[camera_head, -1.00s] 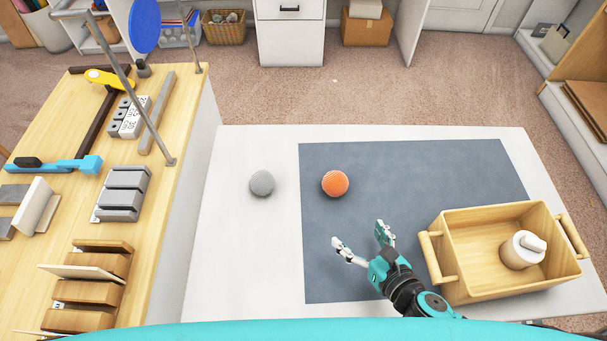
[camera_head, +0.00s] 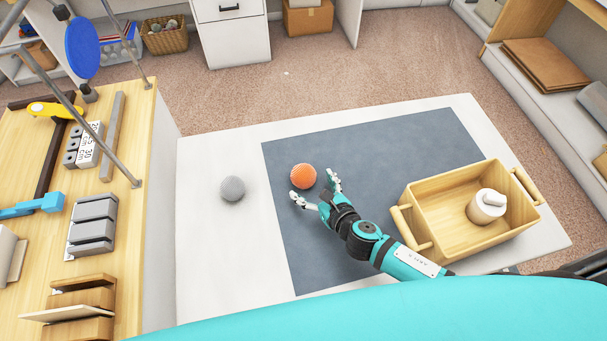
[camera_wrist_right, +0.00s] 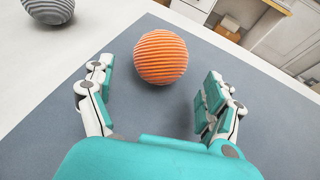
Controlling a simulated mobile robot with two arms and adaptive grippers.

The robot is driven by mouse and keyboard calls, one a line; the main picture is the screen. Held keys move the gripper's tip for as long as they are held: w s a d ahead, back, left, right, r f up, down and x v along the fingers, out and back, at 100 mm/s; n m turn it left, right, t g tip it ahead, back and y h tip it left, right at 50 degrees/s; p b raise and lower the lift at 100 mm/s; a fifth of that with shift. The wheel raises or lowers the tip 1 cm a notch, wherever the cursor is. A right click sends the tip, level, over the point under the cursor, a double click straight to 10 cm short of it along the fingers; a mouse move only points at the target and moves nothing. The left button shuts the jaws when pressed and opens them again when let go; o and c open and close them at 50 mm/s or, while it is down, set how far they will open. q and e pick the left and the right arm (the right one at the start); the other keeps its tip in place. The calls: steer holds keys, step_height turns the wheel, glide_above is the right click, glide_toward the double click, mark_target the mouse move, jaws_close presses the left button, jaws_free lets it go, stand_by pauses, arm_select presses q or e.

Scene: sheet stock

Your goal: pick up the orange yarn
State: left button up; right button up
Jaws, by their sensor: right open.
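The orange yarn (camera_head: 303,176) is a ribbed ball resting on the dark grey mat (camera_head: 400,150) on the white table. My right gripper (camera_head: 315,190) is open just in front of it, low over the mat, with its fingers pointing toward the ball. In the right wrist view the orange yarn (camera_wrist_right: 161,57) shows beyond and between the spread fingertips of my right gripper (camera_wrist_right: 155,85), a little nearer the top of the picture. No finger visibly closes on it. My left gripper is not in view.
A grey yarn ball (camera_head: 232,188) sits on the white table (camera_head: 215,250), left of the mat. A wooden crate (camera_head: 420,215) holding a white object (camera_head: 486,206) stands right of my arm. A wooden workbench (camera_head: 130,230) with tools and blocks is at the left.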

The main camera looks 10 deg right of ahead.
mark_target(310, 184)
steer(key=x, duration=0.5)
steer(key=shift+w+a+r, duration=0.1)
steer(key=shift+c, duration=0.4)
steer(key=c, duration=1)
